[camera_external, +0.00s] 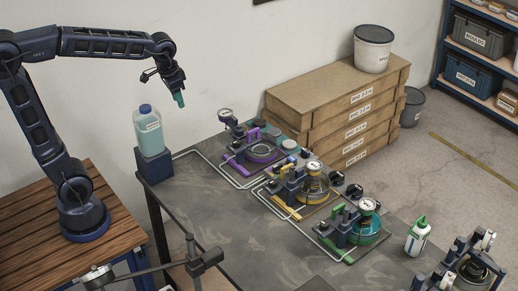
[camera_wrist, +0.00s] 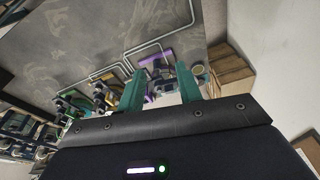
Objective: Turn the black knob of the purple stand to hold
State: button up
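The purple stand (camera_external: 236,168) is on the far end of the grey table, with a purple upright handle and a ring-shaped part. It also shows between my fingers in the wrist view (camera_wrist: 155,62), partly hidden by them. Small dark and grey round parts sit around the stand, but I cannot tell which is its black knob or how it is turned. My gripper (camera_external: 180,99) is in the air left of the purple stand and above the table, touching nothing. In the wrist view its teal fingers (camera_wrist: 162,88) are apart with nothing held.
A yellow stand (camera_external: 283,203) and a green stand (camera_external: 334,246) follow toward the front right. A bottle with a blue cap (camera_external: 148,128) stands on a dark block left of the purple stand. Pale tubes run along the table. Cardboard boxes (camera_external: 325,117) are stacked behind.

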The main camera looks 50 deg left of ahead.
jog(key=w+d+f+m+g, duration=0.1)
jog(key=w+d+f, duration=0.2)
jog(key=w+d, duration=0.35)
jog(key=g, duration=0.1)
send_over(238, 141)
notch_tip(238, 141, down, 4)
jog(key=f, duration=0.1)
jog(key=shift+m, duration=0.4)
notch_tip(238, 141, down, 10)
jog(key=shift+s+f, duration=0.1)
jog(key=c, duration=0.7)
